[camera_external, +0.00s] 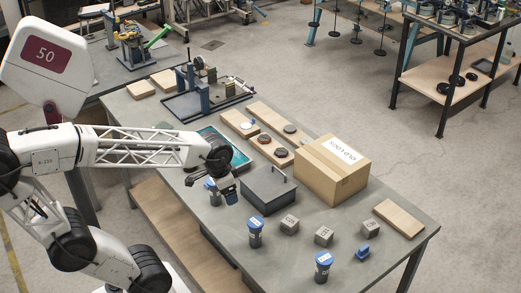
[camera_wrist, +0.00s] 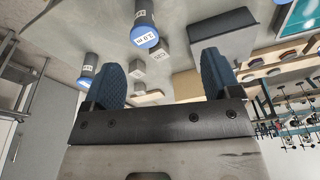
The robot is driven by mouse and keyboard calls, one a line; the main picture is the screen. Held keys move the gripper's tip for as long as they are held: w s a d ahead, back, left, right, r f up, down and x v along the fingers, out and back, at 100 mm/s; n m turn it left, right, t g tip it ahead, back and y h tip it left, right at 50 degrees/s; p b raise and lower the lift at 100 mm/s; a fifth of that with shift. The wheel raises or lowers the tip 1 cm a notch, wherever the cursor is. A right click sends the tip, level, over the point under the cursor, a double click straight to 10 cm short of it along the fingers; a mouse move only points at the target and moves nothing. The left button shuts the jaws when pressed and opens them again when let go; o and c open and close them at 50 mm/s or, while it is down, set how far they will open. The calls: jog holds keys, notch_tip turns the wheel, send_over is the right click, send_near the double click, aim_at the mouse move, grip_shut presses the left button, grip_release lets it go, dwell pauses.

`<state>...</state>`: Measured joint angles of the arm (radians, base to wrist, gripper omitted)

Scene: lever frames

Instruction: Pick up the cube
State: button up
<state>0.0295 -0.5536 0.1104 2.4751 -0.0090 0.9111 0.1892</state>
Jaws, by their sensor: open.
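In the wrist view, a marked grey cube (camera_wrist: 160,52) and another grey block (camera_wrist: 138,68) appear beyond and between the fingers. My gripper (camera_external: 229,190) is above the bench, left of the cubes and apart from them. Its two dark blue fingers (camera_wrist: 160,72) are spread with nothing between them.
Blue-lidded canisters stand at the front (camera_external: 255,234) and front right (camera_external: 323,268); another (camera_external: 212,194) is beside my gripper. A small blue object (camera_external: 363,252) lies right.

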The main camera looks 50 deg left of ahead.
jog(key=w+d+f+m+g, duration=0.1)
jog(key=w+d+f+m, duration=0.15)
jog(key=w, duration=0.35)
jog(key=w+d+f+m, duration=0.1)
jog(key=w+f+m, duration=0.3)
jog(key=w, duration=0.2)
jog(key=m+g, duration=0.1)
jog(key=m, duration=0.6)
send_over(290, 220)
jog(key=shift+n, duration=0.25)
notch_tip(290, 220, down, 10)
jog(key=shift+d, duration=0.15)
jog(key=shift+f, duration=1.3)
jog(key=shift+f, duration=2.6)
